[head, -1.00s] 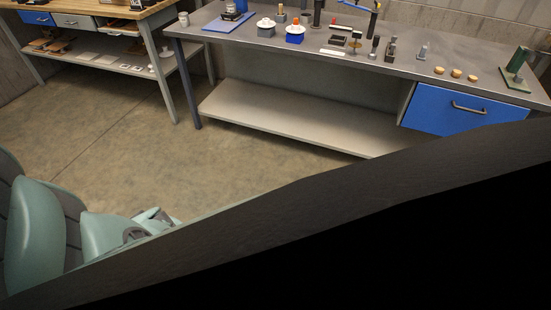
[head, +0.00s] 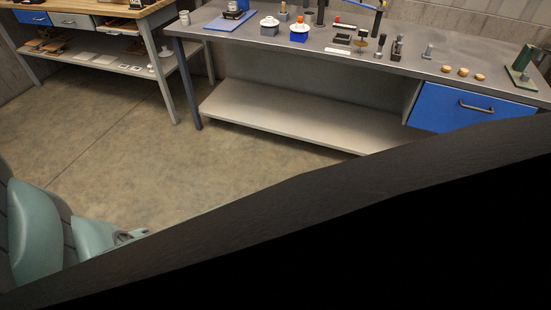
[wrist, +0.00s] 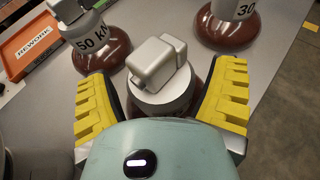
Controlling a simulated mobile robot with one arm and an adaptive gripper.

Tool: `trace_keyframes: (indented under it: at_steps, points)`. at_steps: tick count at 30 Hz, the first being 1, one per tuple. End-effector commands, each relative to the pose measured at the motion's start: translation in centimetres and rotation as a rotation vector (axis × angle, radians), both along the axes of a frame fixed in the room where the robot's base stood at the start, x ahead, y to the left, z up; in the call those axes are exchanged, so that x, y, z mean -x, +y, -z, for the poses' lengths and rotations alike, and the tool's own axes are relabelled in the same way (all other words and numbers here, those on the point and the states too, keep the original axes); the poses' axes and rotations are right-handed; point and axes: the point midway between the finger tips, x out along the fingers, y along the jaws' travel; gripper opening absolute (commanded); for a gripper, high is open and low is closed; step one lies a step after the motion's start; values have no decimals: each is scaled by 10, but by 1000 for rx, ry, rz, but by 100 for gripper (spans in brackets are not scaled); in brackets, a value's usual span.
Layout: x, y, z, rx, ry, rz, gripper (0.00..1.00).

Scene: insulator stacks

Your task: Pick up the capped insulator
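An insulator with a blocky silver metal cap (wrist: 158,65) on a pale round collar (wrist: 168,100) stands in the middle of the wrist view. A little brown shows beside the collar; most of its lower body is hidden behind my gripper. My gripper (wrist: 161,98) has its yellow-padded fingers apart, one on each side of the collar. I see no clear contact. A brown insulator marked "50 kN" (wrist: 92,44) stands behind on the left, its top partly cut off. Another brown insulator marked "30" (wrist: 226,28) stands behind on the right. My gripper is not clearly visible in the head view.
An orange tray labelled "REWORK" (wrist: 35,50) lies at the left of the wrist view. In the head view, a grey workbench (head: 455,62) with a blue drawer (head: 470,108) carries tools and small parts. A wooden-topped bench (head: 110,14) stands left. The floor (head: 140,150) between is clear.

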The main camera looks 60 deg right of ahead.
Motion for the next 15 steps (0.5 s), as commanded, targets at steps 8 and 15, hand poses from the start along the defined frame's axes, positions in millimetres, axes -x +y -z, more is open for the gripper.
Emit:
trace_keyframes:
  at_steps: [8,15]
  points:
    - [0,0,0,0,1,0,54]
    - [0,0,0,-1,0,0,29]
